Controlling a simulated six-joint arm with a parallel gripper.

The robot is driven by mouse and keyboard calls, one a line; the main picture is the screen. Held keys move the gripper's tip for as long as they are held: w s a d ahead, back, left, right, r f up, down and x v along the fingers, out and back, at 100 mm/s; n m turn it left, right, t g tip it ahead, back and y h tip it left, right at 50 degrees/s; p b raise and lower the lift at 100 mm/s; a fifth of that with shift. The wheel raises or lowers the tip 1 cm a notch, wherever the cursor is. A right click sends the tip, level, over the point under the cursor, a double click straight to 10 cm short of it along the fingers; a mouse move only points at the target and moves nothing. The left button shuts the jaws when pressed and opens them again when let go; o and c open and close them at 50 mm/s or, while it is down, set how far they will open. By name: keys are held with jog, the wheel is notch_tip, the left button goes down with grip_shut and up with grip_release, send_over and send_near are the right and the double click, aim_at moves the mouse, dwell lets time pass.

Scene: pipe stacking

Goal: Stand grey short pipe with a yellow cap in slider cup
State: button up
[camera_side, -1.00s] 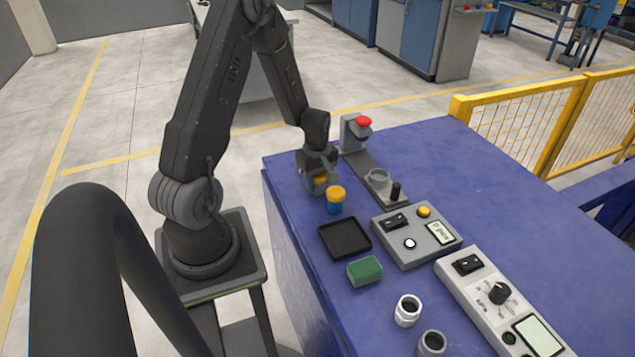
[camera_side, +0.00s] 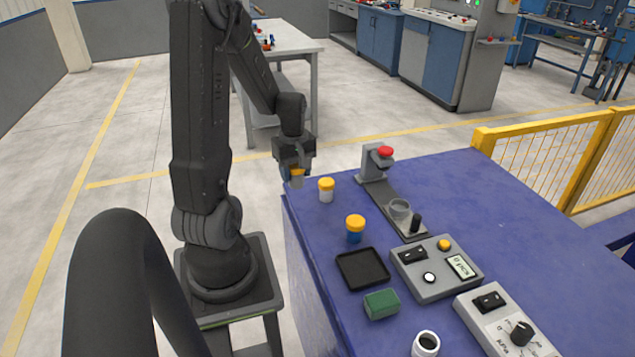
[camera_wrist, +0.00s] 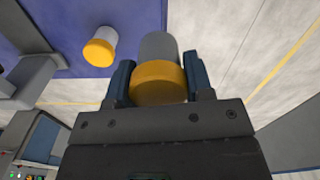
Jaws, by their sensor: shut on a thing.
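My gripper (camera_side: 296,172) is shut on a short grey pipe with a yellow cap. In the wrist view, the held grey pipe (camera_wrist: 158,47) lies between the two fingers, its yellow cap nearest the palm. In the side view it hangs by the table's far left corner; the fingers partly hide it. The slider cup (camera_side: 399,210), a clear round cup, sits on a dark rail to the right of my gripper. No pipe shows in the cup.
A whitish pipe with a yellow cap (camera_side: 326,191) stands close right of my gripper. A blue pipe with a yellow cap (camera_side: 355,230) stands nearer. A red-button bracket (camera_side: 376,162) rises at the rail's far end. A black tray (camera_side: 362,268) and control box (camera_side: 436,265) lie nearer.

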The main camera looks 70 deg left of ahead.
jog(key=shift+s+a+r, duration=0.15)
jog(key=shift+s+r, duration=0.05)
jog(key=shift+s, duration=0.1)
jog(key=shift+w+a+r, duration=0.1)
jog(key=w, duration=0.7)
jog(key=n, duration=0.1)
send_over(398, 209)
jog(key=f, duration=0.4)
jog(key=shift+s+a+f, duration=0.3)
jog(key=shift+s+f, duration=0.05)
jog(key=shift+s, duration=0.05)
jog(key=shift+w+d+f, duration=0.3)
jog(key=shift+w, duration=0.05)
jog(key=shift+f, duration=1.95)
jog(key=shift+f, duration=0.15)
